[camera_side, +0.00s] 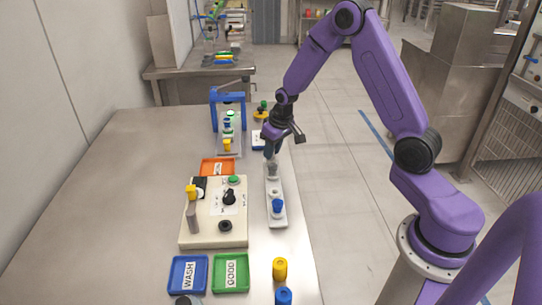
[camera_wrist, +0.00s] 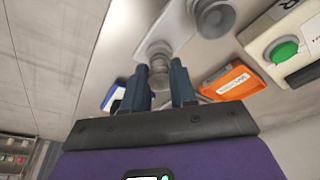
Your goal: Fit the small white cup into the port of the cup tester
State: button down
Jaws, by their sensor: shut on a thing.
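My gripper (camera_side: 271,152) is over the far end of a narrow white rack (camera_side: 276,222), pointing down. In the wrist view its two fingers (camera_wrist: 161,87) are closed around a small pale grey-white cup (camera_wrist: 159,72). The cup is partly hidden by the fingers, and I cannot tell if it is clear of the rack. The cup tester (camera_side: 202,237) is a cream box left of the rack. It has a green button (camera_side: 234,180), a black knob (camera_side: 229,197) and a dark round fitting (camera_side: 225,226), which may be the port. A corner of it shows in the wrist view (camera_wrist: 255,40).
A blue-topped cup (camera_side: 278,206) stands on the rack. An orange tray (camera_side: 212,161) lies behind the tester; blue WASH (camera_side: 174,275) and green GOOD (camera_side: 244,289) trays lie in front. A blue frame (camera_side: 214,115) stands behind. Yellow (camera_side: 280,269) and blue (camera_side: 283,297) cups stand near the front.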

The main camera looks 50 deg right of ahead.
jog(key=shift+w+v, duration=0.25)
jog(key=shift+v, duration=0.8)
jog(key=shift+w+v, duration=0.25)
jog(key=shift+v, duration=0.8)
jog(key=shift+r, duration=0.1)
jog(key=s+a+r+n+y, duration=0.1)
jog(key=s+a+r+n, duration=0.15)
jog(key=a, duration=0.65)
jog(key=s+a+r+n, duration=0.1)
jog(key=s+a+n, duration=0.25)
jog(key=a, duration=0.65)
jog(key=s+a+r+n+y, duration=0.15)
jog(key=s+a, duration=0.25)
jog(key=a, duration=0.5)
jog(key=shift+n+g+h, duration=0.25)
jog(key=shift+n+g, duration=0.1)
jog(key=shift+g, duration=0.05)
jog(key=shift+f, duration=2.75)
